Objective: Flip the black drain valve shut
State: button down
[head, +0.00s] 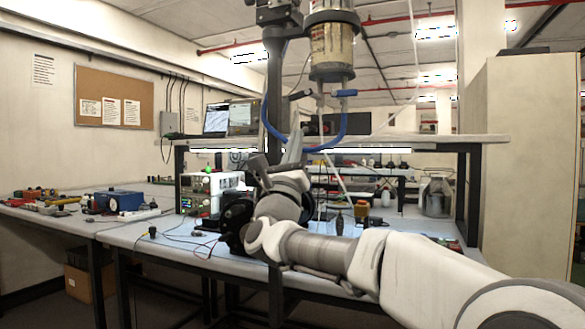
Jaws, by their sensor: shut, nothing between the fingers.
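A clear sealed cylinder (332,45) with metal end caps is mounted on a dark vertical stand. Two small valves hang under its lower cap. The black drain valve (299,95) is on the left, its lever pointing out to the left, nearly level. The blue valve handle (345,92) is on the right, also nearly level. My gripper (294,138) points upward below the black valve, apart from it. It is shut and empty. My wrist partly hides its base and the lower stand.
A blue hose (345,125) loops below the valves, close to my gripper. The blue-topped bench (150,238) holds a power supply (208,192) and cables. A shelf (430,140) runs behind.

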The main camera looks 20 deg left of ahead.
jog(key=shift+v, duration=2.85)
jog(key=shift+d, duration=0.15)
